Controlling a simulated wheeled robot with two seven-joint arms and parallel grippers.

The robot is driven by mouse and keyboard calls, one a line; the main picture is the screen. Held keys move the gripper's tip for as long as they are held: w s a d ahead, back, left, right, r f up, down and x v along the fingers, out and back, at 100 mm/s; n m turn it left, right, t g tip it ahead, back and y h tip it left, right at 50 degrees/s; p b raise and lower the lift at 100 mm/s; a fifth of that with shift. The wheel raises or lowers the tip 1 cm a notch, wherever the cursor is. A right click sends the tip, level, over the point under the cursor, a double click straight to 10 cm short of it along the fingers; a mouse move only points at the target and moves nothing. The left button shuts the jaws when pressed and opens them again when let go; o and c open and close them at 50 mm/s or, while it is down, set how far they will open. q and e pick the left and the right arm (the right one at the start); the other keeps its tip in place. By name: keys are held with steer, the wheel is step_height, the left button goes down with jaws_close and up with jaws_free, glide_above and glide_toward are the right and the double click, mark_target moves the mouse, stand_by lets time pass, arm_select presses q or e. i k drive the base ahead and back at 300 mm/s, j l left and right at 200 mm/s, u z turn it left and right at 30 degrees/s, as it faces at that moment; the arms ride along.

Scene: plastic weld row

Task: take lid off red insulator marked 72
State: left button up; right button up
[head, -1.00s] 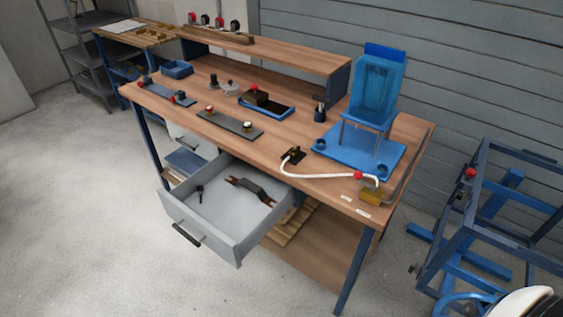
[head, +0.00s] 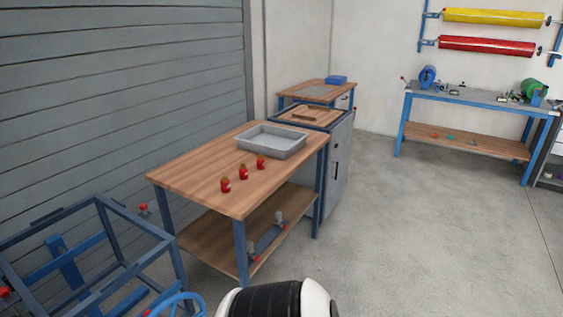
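Three small red insulators stand upright in a row on a wooden-topped table: a near one (head: 225,185), a middle one (head: 243,172) and a far one (head: 261,162). Each has a small top that looks like a lid, but they are too small to make out any detail. No marking can be read, so I cannot tell which one is 72. Neither of my grippers shows in the head view.
A grey tray (head: 271,142) sits behind the insulators on the table (head: 190,165). A blue metal frame (head: 95,255) stands at the left, close to the table. A grey cabinet (head: 338,165) stands beyond it. Open floor (head: 430,240) lies to the right.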

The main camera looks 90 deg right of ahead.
mark_target(260, 163)
steer(key=z, duration=2.65)
steer(key=i+l+u, duration=0.1)
steer(key=i+l, duration=0.15)
steer(key=i, duration=0.15)
steer(key=i+l+u, duration=0.1)
steer(key=i+l, duration=0.15)
steer(key=i, duration=0.1)
